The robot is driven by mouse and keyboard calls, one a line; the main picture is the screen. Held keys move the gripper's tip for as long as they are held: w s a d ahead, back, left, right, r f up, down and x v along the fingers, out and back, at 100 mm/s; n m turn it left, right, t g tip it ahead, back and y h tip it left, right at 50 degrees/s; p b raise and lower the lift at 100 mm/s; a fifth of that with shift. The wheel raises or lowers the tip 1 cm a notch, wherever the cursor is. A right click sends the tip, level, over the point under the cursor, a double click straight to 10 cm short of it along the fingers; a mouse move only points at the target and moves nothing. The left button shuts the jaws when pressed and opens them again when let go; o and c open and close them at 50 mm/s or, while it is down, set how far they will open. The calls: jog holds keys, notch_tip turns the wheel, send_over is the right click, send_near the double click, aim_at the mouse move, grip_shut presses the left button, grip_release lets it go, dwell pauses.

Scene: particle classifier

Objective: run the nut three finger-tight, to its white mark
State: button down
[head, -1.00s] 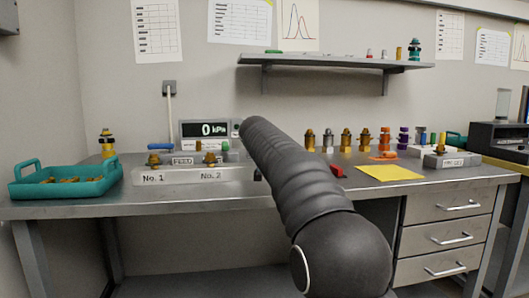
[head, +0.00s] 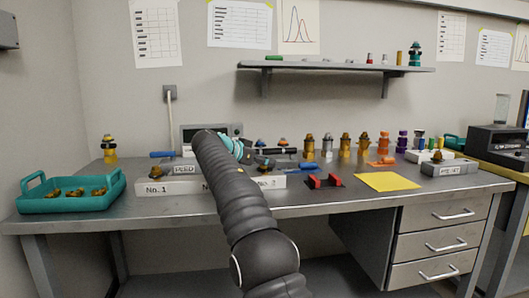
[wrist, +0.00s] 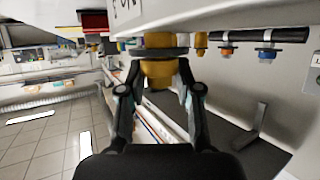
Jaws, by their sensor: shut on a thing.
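My gripper (wrist: 158,88) is shut on a brass-yellow nut (wrist: 158,72) in the wrist view, one finger on each side of it. A grey ring and more yellow body sit against the nut's upper side in that picture. In the head view my gripper (head: 278,151) reaches over the right end of the pale labelled block (head: 220,184). The right label (head: 267,183) is partly legible, and my arm covers the middle one. I cannot make out the held nut in the head view. No white mark can be made out in either view.
A teal tray (head: 70,204) with brass parts stands at left. Brass fittings (head: 345,146) line the back. A red-ended black holder (head: 324,181) and a yellow sheet (head: 388,181) lie right of the block. The wrist view shows a dark pipe (wrist: 270,35) with coloured fittings close by.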

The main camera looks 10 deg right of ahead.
jog(key=shift+r+m+g+h+p, duration=0.15)
jog(key=shift+m+g+h+p, duration=0.25)
jog(key=shift+m+g+p, duration=0.3)
jog(key=c, duration=0.8)
grip_release()
jog(key=shift+o, duration=0.2)
jog(key=shift+a, duration=0.1)
jog(key=shift+v, duration=3.65)
